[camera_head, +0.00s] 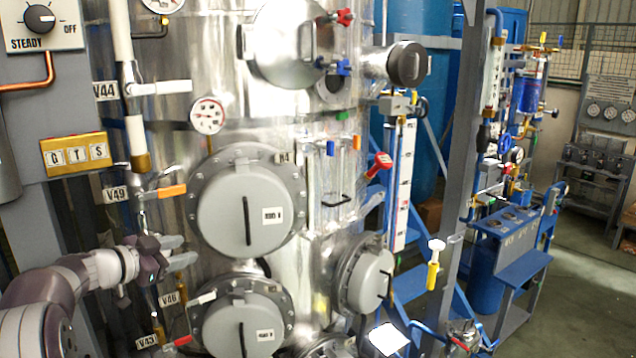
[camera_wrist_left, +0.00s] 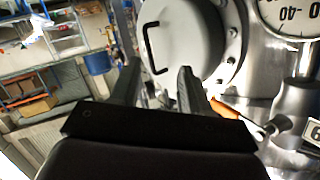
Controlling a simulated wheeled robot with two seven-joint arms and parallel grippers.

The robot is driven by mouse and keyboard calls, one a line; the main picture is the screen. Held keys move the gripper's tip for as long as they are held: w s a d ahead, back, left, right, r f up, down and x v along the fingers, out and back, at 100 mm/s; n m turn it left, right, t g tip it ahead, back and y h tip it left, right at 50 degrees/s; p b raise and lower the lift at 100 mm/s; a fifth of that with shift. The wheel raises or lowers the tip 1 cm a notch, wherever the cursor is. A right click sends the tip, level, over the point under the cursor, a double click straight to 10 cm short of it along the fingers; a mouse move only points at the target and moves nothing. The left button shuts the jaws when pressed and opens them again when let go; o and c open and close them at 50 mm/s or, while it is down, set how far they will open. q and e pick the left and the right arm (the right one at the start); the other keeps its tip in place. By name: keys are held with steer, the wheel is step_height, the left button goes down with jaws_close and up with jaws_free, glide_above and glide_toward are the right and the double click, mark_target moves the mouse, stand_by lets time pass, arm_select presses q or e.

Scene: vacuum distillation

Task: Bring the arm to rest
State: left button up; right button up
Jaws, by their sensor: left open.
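My left arm (camera_head: 60,300) comes in from the lower left in the head view. My left gripper (camera_head: 184,251) is open, with its fingers pointing right towards the steel vessel. It is below the orange valve handle (camera_head: 172,191) by the V49 label and above the V46 label (camera_head: 168,299). In the left wrist view the two dark fingers of the gripper (camera_wrist_left: 160,72) stand apart with nothing between them. Beyond them is a round grey hatch with a black handle (camera_wrist_left: 152,48). An orange handle (camera_wrist_left: 228,108) shows just right of the right finger. My right gripper is not in view.
The steel vessel (camera_head: 130,225) carries round hatches (camera_head: 245,218), a pressure gauge (camera_head: 207,116) and several valves close to the gripper. A red-tipped lever (camera_head: 183,341) sits below it. Open floor (camera_head: 580,300) lies at the far right, past a blue-framed bench (camera_head: 510,228).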

arm_select(q)
steer(key=s+a+f+n+g+y+b, duration=0.2)
steer(key=s+f+n+y, duration=0.3)
steer(key=f, duration=0.4)
steer(key=s+a+f+n+g+y+b, duration=0.1)
steer(key=s+a+f+n+y+b, duration=0.25)
steer(key=f, duration=0.65)
steer(key=s+d+f+g+b, duration=0.2)
steer(key=s+d+f, duration=0.3)
steer(key=s, duration=0.4)
steer(key=s+d+f+n+g+b, duration=0.1)
steer(key=s+d+f+g+b, duration=0.2)
steer(key=s, duration=0.6)
steer(key=s+d+f+n+g+b, duration=0.1)
steer(key=s+d+f+g+b, duration=0.2)
steer(key=s+d+f, duration=0.4)
steer(key=shift+s+d+f, duration=0.3)
steer(key=shift+s+d, duration=0.5)
steer(key=shift+s, duration=0.25)
steer(key=shift+s, duration=0.15)
